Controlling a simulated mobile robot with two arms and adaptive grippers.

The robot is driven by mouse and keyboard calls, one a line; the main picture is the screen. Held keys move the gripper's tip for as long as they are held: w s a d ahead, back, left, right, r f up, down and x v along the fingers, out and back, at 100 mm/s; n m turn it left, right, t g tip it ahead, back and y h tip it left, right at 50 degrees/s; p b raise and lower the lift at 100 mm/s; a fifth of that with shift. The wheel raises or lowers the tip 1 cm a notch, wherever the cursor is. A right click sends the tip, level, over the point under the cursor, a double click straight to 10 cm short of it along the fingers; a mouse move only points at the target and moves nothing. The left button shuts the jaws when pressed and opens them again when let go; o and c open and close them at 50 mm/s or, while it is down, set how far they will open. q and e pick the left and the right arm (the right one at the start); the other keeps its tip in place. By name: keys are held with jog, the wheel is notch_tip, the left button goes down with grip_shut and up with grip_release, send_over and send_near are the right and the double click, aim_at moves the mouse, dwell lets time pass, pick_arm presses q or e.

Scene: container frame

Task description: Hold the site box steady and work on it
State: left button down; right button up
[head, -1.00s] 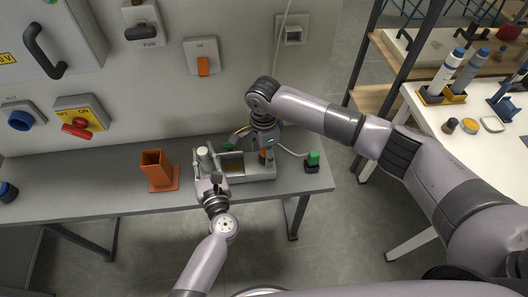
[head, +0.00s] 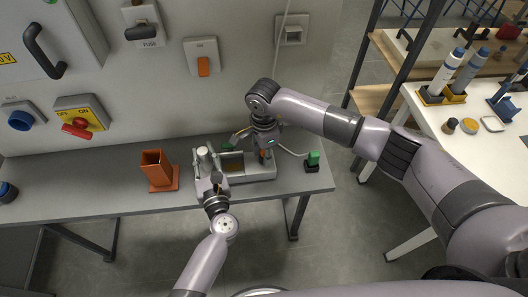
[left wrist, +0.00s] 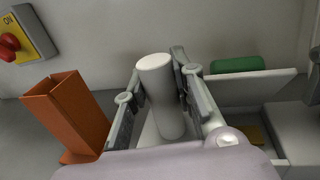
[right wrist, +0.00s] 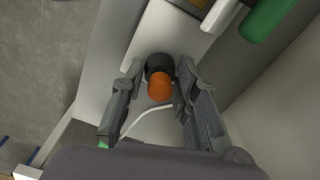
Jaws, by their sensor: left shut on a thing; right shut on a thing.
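The site box (head: 262,173) is a grey open box on the bench in the head view. A pale round post (head: 203,152) stands at its left end; it shows large in the left wrist view (left wrist: 158,75). My left gripper (left wrist: 160,95) is shut on this post, one finger on each side. My right gripper (head: 265,146) is above the box's right end, pointing down. It is shut on an orange and black handle (right wrist: 160,85), which sits between its fingers in the right wrist view. The handle's lower end is hidden.
An orange square holder (head: 157,170) stands left of the box on the bench (head: 100,195). A small green-topped block (head: 313,160) is at the bench's right end, with a pale cable toward the box. The switch panel wall (head: 240,80) rises close behind.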

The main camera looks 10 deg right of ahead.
grip_shut()
jog(key=shift+m, duration=0.3)
jog(key=m, duration=1.2)
jog(key=shift+m, duration=0.3)
jog(key=m, duration=0.6)
jog(key=shift+w, duration=0.1)
jog(key=m, duration=0.6)
jog(key=shift+m, duration=0.3)
jog(key=o, duration=1)
grip_release()
